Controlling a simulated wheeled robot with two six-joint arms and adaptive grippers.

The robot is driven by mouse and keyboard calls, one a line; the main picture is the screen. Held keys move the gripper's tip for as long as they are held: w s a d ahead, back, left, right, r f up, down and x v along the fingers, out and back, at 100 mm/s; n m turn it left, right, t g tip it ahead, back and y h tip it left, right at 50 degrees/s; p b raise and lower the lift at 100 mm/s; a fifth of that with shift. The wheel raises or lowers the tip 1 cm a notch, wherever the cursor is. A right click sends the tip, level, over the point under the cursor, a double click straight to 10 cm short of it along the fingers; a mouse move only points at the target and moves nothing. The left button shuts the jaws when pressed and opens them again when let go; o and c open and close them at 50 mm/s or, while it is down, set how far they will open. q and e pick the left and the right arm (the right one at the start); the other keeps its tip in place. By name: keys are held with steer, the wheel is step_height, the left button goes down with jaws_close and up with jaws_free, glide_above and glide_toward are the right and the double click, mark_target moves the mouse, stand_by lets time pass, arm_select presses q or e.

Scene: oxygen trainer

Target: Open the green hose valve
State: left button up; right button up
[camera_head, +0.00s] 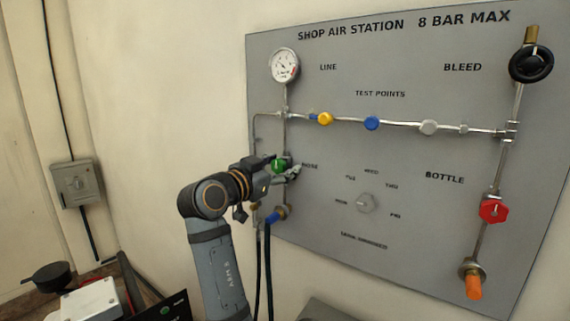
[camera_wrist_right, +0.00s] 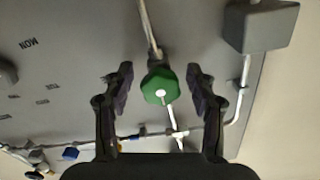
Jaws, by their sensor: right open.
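The green hose valve (camera_head: 279,165) is a small green knob on a thin vertical pipe at the left of the grey panel, beside the word HOSE. In the right wrist view the green knob (camera_wrist_right: 160,87) has a pale centre and sits between the two fingertips. My right gripper (camera_wrist_right: 160,82) is open around it, with a gap on each side. In the head view my right gripper (camera_head: 284,172) is at the valve and hides part of it and its pipe. My left gripper is not in view.
The panel (camera_head: 320,200) carries a gauge (camera_head: 284,66), a black bleed wheel (camera_head: 531,63), a red bottle knob (camera_head: 493,210) and a grey selector dial (camera_head: 367,203). Blue hose fittings (camera_head: 275,216) hang below the valve. In the wrist view a grey box (camera_wrist_right: 260,25) lies at upper right.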

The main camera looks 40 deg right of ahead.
steer(key=shift+a+r, duration=0.1)
steer(key=shift+a, duration=0.3)
steer(key=shift+c, duration=1.2)
steer(key=shift+d, duration=0.2)
steer(key=c, duration=0.9)
steer(key=shift+n, duration=0.7)
steer(key=shift+n+p, duration=0.6)
steer(key=shift+n, duration=0.5)
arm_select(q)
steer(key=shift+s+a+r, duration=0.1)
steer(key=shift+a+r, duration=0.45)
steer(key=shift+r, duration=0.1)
arm_select(e)
steer(key=shift+n, duration=0.4)
